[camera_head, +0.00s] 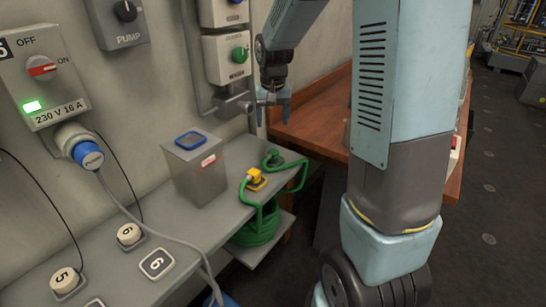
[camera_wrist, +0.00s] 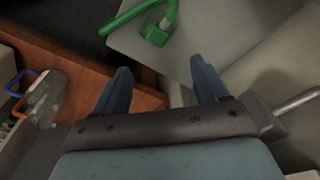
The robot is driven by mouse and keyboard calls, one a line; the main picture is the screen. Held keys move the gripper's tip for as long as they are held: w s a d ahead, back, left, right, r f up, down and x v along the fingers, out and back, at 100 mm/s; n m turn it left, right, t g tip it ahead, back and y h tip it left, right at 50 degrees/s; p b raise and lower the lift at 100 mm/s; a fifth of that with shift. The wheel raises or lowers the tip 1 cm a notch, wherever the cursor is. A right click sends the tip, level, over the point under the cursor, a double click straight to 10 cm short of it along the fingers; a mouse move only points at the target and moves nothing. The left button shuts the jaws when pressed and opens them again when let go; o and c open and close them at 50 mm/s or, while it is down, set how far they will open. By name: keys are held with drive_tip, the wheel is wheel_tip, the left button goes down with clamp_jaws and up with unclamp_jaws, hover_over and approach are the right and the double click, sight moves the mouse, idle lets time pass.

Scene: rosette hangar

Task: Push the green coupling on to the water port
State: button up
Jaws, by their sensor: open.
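The green coupling (camera_head: 272,158) rests on the grey shelf, at the end of a green hose (camera_head: 298,182). In the wrist view the coupling (camera_wrist: 157,35) lies on a grey surface beyond the fingertips, and part of its hose runs out of the top edge. A grey pipe fitting (camera_head: 233,104), which appears to be the water port, sticks out from the wall below a box with a green knob. My gripper (camera_head: 273,112) hangs just right of this fitting, above the coupling. In the wrist view my gripper (camera_wrist: 163,76) has its blue fingers wide apart with nothing between them.
A yellow fitting (camera_head: 256,179) on the shelf sits left of the coupling; a green hose coil (camera_head: 258,228) is below. A grey bin (camera_head: 196,172) with a blue-rimmed top stands left. A wooden bench (camera_head: 318,118) is behind my arm. A toolbox (camera_wrist: 38,100) shows at left.

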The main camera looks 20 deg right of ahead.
approach(273, 151)
drive_tip(key=f, duration=0.2)
drive_tip(key=w+f, duration=0.1)
drive_tip(key=f, duration=0.2)
drive_tip(key=shift+a, duration=0.1)
drive_tip(key=shift+w+f, duration=0.15)
drive_tip(key=shift+f, duration=2.45)
drive_tip(key=shift+c, duration=0.3)
drive_tip(key=c, duration=1)
drive_tip(key=shift+r, duration=0.1)
